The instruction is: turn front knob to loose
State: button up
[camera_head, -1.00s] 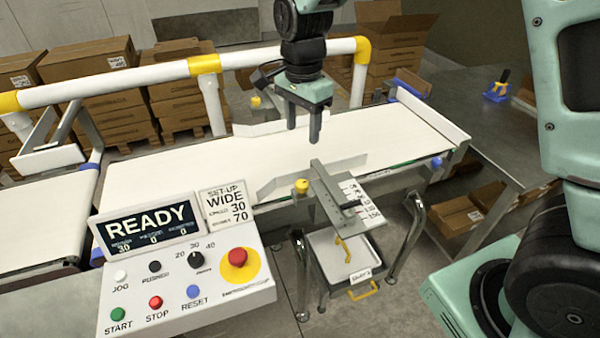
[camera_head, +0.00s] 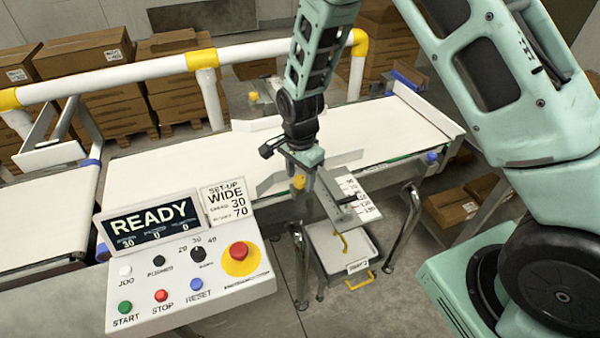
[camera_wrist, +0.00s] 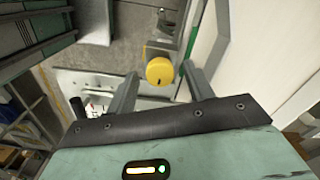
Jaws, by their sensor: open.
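The front knob (camera_head: 298,182) is a small yellow knob on the near side of the belt, beside the grey guide bracket with a printed scale plate (camera_head: 357,198). In the wrist view the yellow knob (camera_wrist: 160,71) shows a small dark mark and lies between the two fingers, a little beyond their tips. My gripper (camera_head: 304,180) points down over the knob, and its fingers partly hide the bracket. In the wrist view my gripper (camera_wrist: 163,78) is open, one finger on each side of the knob. I cannot tell whether the fingers touch it.
A control panel (camera_head: 190,285) with a READY display (camera_head: 151,222) and a SET-UP card reading WIDE stands at front left. The white belt (camera_head: 190,160) runs behind the knob. A grey tray (camera_head: 322,238) is below the bracket. A white rail (camera_head: 120,82) runs along the back.

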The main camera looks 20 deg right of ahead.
jog(key=c, duration=1)
jog(key=shift+o, duration=0.2)
